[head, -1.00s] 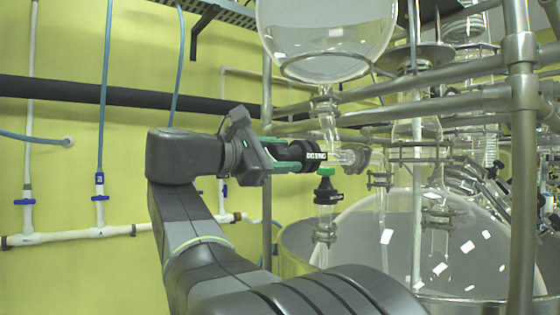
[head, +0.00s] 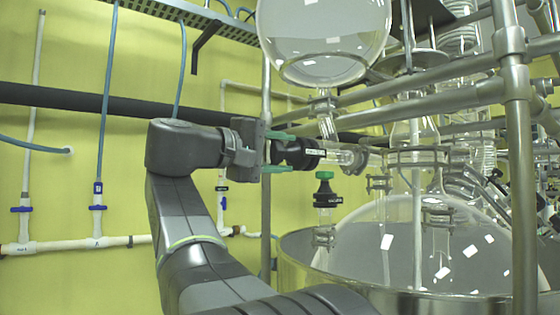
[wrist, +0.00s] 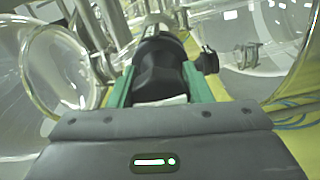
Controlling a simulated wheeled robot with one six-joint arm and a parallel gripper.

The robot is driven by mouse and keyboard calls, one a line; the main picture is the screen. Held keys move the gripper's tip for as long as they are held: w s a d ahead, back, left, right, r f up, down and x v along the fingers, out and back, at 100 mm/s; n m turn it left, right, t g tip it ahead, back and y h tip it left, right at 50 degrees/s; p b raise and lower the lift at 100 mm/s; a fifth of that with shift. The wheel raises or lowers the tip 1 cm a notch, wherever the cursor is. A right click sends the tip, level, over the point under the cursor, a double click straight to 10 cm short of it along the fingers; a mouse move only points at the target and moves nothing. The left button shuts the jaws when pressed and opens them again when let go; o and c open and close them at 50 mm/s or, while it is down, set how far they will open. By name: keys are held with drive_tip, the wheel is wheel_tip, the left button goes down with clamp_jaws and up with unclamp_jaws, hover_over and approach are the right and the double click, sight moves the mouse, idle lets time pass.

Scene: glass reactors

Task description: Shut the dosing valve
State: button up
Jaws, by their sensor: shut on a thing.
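The dosing valve's black knob (head: 304,154) lies sideways on a clear glass fitting (head: 343,158), under the round glass vessel. My gripper (head: 288,152) comes from the left and is shut on this knob, with one green finger above and one below. In the wrist view the black knob (wrist: 160,68) sits between the two green fingers of my gripper (wrist: 160,85). The valve's inner stem position cannot be made out.
The round glass vessel (head: 326,35) hangs just above. A second black knob with a green top (head: 325,191) stands close below my gripper. Steel rails (head: 450,100) and a steel post (head: 520,180) are to the right. A large metal-rimmed bowl (head: 300,255) is below.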

drive_tip(key=shift+f+m+b, duration=0.15)
drive_tip(key=shift+m+b, duration=0.35)
drive_tip(key=shift+m, duration=0.6)
drive_tip(key=o, duration=1)
drive_tip(key=shift+a, duration=0.1)
drive_tip(key=b+v, duration=0.1)
drive_tip(key=v, duration=1.2)
drive_tip(key=shift+s+a, duration=0.3)
drive_tip(key=shift+w+d, duration=0.15)
